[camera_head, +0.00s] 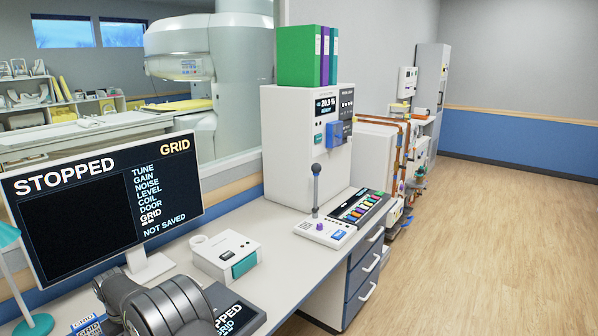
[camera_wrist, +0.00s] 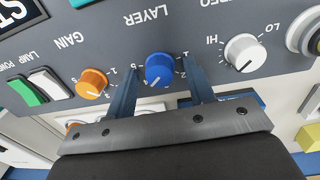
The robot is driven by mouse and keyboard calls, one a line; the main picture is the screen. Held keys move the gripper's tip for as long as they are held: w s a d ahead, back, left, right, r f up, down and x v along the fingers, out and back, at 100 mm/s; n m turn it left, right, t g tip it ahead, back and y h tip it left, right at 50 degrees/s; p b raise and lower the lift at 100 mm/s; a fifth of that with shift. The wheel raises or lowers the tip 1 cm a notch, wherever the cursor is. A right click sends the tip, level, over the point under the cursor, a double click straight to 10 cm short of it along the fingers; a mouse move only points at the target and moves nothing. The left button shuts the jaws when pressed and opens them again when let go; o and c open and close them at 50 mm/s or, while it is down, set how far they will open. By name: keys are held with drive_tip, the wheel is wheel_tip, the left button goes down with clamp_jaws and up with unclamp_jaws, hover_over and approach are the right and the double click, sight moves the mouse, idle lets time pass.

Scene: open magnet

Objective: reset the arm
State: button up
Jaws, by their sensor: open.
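In the wrist view my gripper (camera_wrist: 159,70) is open. Its two blue fingers stand one on each side of a blue knob (camera_wrist: 157,68) beside the label LAYER. There is a gap between the knob and each finger; I cannot tell how deep the fingers reach. In the head view part of my grey arm (camera_head: 160,308) shows at the bottom left, and my gripper is not visible there.
Close by on the panel are an orange GAIN knob (camera_wrist: 91,83) and a white VIDEO knob (camera_wrist: 244,52). A green switch (camera_wrist: 24,91) lies at the left. A monitor (camera_head: 75,210) reading STOPPED and GRID stands on the desk. The floor (camera_head: 490,230) at the right is clear.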

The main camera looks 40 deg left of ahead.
drive_tip(key=n, duration=0.3)
drive_tip(key=shift+r+n, duration=0.3)
drive_tip(key=shift+s+d+r, duration=0.1)
drive_tip(key=shift+r, duration=1.6)
idle(1.0)
